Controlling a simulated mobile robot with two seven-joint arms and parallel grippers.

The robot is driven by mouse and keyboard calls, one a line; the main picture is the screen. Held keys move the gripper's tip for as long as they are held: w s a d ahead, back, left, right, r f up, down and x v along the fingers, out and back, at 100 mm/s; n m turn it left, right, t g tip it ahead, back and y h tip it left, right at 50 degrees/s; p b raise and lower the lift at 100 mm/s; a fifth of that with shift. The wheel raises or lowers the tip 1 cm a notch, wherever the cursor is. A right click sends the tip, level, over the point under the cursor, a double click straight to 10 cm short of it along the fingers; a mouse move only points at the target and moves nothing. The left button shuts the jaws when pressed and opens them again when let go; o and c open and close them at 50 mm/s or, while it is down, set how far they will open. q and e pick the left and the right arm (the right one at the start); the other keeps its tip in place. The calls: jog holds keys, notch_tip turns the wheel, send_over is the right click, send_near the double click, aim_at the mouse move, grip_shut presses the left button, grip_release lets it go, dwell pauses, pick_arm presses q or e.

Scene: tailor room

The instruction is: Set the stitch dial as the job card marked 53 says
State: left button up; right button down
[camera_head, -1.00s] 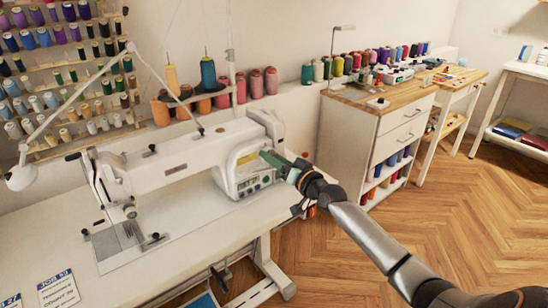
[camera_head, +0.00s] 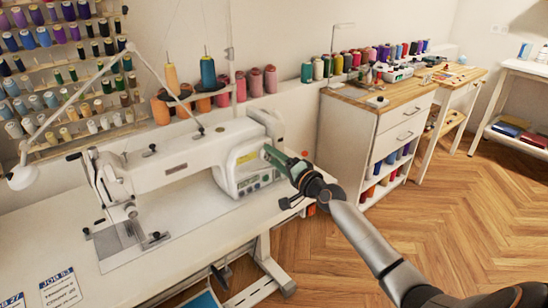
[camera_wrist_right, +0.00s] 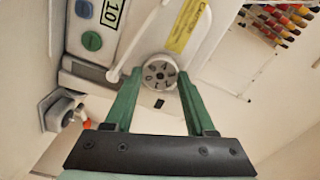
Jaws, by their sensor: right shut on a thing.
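The stitch dial (camera_wrist_right: 160,73) is a round grey-white knob with dark numerals on the end of the white sewing machine (camera_head: 180,160). My right gripper (camera_wrist_right: 159,76) has its green fingers on either side of the dial, shut on it. In the head view the right gripper (camera_head: 268,153) reaches the machine's right end, and the dial is hidden there. The card marked JOB 53 (camera_head: 60,289) lies flat at the table's front left; its smaller lines are hard to read. My left gripper is not in view.
A display reading 10 (camera_wrist_right: 112,13) and a green button (camera_wrist_right: 92,41) sit beside the dial. Another card, JOB 27 (camera_head: 13,300), is partly cut off at the left. Thread cones stand behind the machine. A white drawer cabinet (camera_head: 360,135) stands to the right.

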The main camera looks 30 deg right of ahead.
dwell(0.3)
jog(key=shift+c, duration=1.2)
grip_release()
jog(key=s, duration=1.2)
jog(key=shift+s+d+p, duration=0.25)
jog(key=shift+d+p, duration=0.05)
jog(key=shift+d, duration=0.15)
